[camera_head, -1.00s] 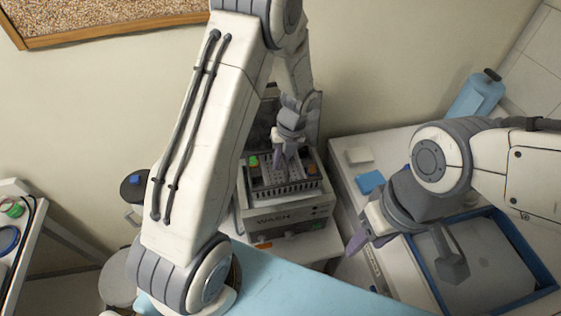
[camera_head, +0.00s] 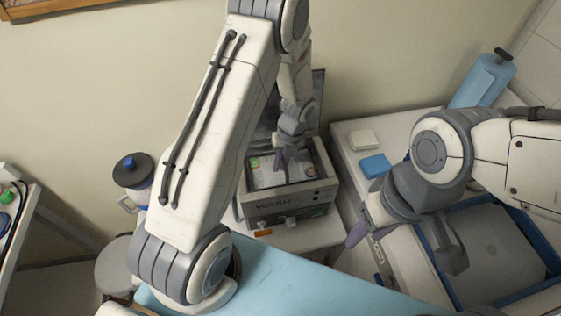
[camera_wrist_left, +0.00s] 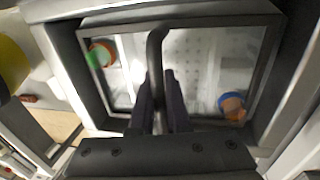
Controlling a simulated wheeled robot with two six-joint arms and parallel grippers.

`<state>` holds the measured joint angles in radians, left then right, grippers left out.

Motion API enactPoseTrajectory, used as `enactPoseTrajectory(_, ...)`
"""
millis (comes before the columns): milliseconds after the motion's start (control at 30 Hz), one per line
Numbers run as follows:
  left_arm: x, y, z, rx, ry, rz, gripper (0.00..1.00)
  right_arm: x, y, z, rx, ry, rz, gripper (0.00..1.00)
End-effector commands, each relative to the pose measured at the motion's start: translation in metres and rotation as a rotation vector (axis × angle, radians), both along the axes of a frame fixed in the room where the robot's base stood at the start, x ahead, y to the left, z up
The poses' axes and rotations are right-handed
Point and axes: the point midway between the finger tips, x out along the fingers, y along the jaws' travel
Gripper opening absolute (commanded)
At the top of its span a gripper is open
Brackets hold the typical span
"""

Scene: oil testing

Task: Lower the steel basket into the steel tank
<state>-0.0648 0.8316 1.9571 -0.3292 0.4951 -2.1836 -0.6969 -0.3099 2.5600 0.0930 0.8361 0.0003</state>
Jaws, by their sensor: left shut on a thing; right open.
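The steel tank (camera_head: 315,192), marked WASH on its front, stands on a white table. The steel basket (camera_head: 265,179) is down inside the tank, its upper edge below the tank's rim. In the left wrist view its perforated floor (camera_wrist_left: 195,75) looks level. A green-and-orange item (camera_wrist_left: 101,54) and a blue-and-orange item (camera_wrist_left: 232,106) sit in opposite corners. My left gripper (camera_head: 281,163) is shut on the basket's dark upright handle (camera_wrist_left: 155,50). Whether the basket touches the tank floor cannot be told. My right gripper (camera_head: 405,250) is open and empty, right of the tank.
A blue block (camera_head: 375,166), a white block (camera_head: 364,140) and a blue bottle (camera_head: 483,79) stand on the right table. A black-lidded jar (camera_head: 133,178) stands at left. A raised dark lid stands behind the tank.

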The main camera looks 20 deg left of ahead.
Motion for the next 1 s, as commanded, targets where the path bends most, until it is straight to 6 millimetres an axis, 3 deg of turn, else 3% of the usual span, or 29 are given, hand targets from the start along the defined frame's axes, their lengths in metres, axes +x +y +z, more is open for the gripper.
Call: enactPoseTrajectory(1000,0.0,0.0,-0.017,0.0,0.0,-0.001,0.0,0.0,0.0,-0.008,0.0,0.0,0.0,0.5)
